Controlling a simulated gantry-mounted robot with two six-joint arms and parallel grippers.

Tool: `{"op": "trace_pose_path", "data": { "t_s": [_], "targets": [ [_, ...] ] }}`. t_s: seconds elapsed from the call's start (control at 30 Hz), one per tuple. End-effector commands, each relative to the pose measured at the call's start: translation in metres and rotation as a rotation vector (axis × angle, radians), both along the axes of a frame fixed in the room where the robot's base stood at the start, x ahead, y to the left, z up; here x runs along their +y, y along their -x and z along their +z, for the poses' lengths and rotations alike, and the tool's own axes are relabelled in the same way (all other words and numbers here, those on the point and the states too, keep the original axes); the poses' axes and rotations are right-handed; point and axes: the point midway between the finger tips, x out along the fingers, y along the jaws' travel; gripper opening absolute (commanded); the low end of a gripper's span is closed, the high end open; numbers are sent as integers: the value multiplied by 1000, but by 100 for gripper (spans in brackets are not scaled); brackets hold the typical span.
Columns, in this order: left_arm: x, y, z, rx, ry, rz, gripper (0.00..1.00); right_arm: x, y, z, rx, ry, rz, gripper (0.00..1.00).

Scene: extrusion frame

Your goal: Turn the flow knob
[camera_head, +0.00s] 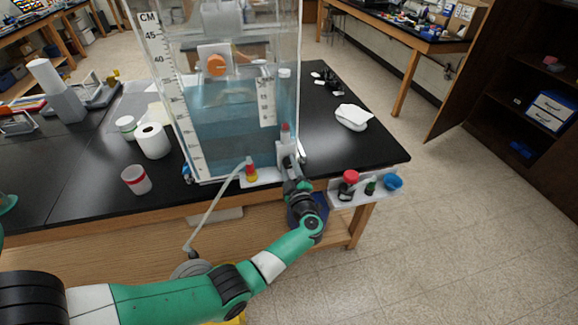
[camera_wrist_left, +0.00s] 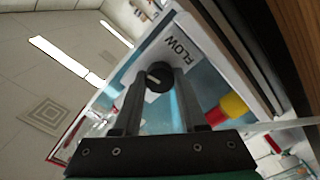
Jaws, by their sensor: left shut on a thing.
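The black flow knob (camera_wrist_left: 158,77) with a pale pointer mark sits on the tank's front panel, under a white label reading FLOW (camera_wrist_left: 181,48), in the left wrist view. My left gripper (camera_wrist_left: 160,92) has its two fingers on either side of the knob, shut on it. In the head view, my left gripper (camera_head: 287,155) is at the lower right front of the clear water tank (camera_head: 225,135). The knob is hidden there behind the gripper. My right gripper is not in view.
A red and yellow fitting (camera_head: 251,171) with a hose (camera_head: 215,210) is just left of the gripper. A small shelf (camera_head: 362,198) with several jars is to its right.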

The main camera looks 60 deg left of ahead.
Motion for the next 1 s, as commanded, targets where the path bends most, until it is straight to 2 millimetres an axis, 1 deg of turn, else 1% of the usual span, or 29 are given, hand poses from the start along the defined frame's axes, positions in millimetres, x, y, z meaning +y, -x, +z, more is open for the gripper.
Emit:
{"op": "trace_pose_path", "data": {
  "t_s": [0.37,0.7,1.0],
  "targets": [
    [0,0,-2,-333,73,0,0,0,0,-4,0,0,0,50],
    [0,0,-2,-643,140,-1,0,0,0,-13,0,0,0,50],
    [0,0,-2,-852,186,0,0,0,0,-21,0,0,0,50]
  ]
}}
